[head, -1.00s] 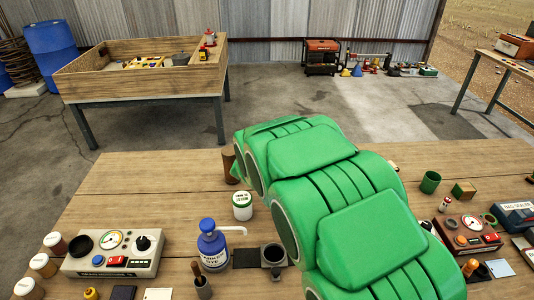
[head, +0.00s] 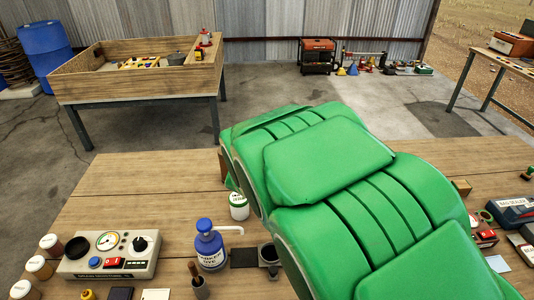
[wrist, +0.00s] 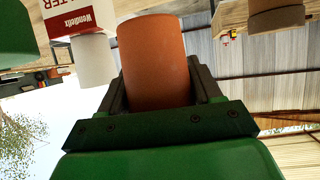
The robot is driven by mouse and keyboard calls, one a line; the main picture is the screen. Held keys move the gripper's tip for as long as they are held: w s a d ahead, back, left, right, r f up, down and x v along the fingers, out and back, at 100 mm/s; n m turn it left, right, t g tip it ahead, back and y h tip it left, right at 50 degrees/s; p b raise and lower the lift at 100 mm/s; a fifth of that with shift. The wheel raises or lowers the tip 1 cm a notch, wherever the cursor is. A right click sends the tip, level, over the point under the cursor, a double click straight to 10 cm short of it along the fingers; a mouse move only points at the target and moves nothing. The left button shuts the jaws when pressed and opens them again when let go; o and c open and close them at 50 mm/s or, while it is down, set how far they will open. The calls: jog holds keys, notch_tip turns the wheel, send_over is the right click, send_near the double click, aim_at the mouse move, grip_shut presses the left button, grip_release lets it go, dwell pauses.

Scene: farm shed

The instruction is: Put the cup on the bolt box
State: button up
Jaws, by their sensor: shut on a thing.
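In the wrist view my gripper (wrist: 158,95) is shut on an orange-brown cylinder (wrist: 155,60), apparently the cup, with a dark finger on each side of it. Its open end cannot be made out. In the head view my green arm hides the gripper and the held cup. A small box with a brown side (head: 461,187) shows on the table just right of my arm. It may be the bolt box, but no label can be read.
On the table are a blue pump bottle (head: 210,246), a white jar with a green lid (head: 239,207), a gauge panel (head: 108,255) and several spice jars at left. A white-and-red carton (wrist: 70,15) is close to the gripper in the wrist view. The table's back left is clear.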

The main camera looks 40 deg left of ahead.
jog(key=shift+s+d+r, duration=0.25)
jog(key=shift+s+d, duration=0.15)
jog(key=shift+d, duration=0.15)
jog(key=shift+s+d+r, duration=0.25)
jog(key=shift+s+d, duration=0.15)
jog(key=shift+d, duration=0.1)
